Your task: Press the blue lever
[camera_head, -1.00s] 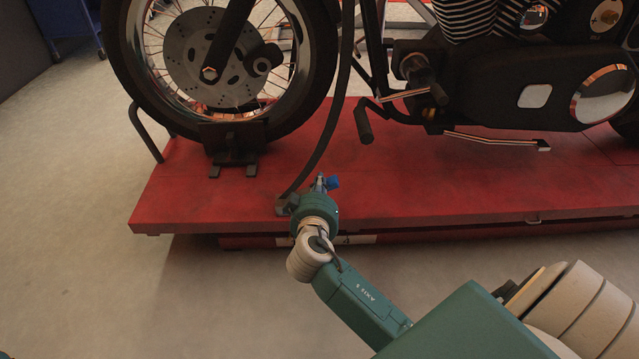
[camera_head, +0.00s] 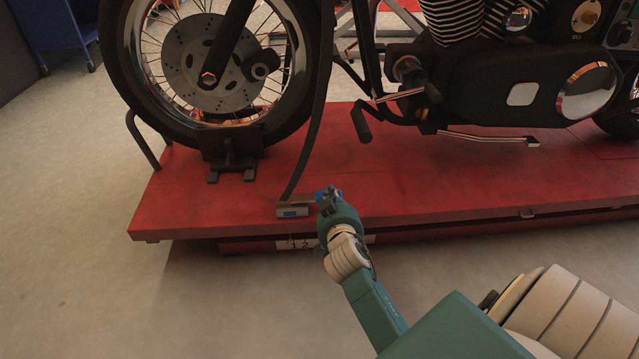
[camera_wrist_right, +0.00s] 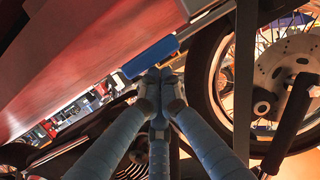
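My left gripper is out of view.
A motorcycle (camera_head: 500,90) stands on the platform, its front wheel (camera_head: 120,60) in a dark wheel chock (camera_head: 232,160). The grey floor (camera_head: 80,220) at left is clear.

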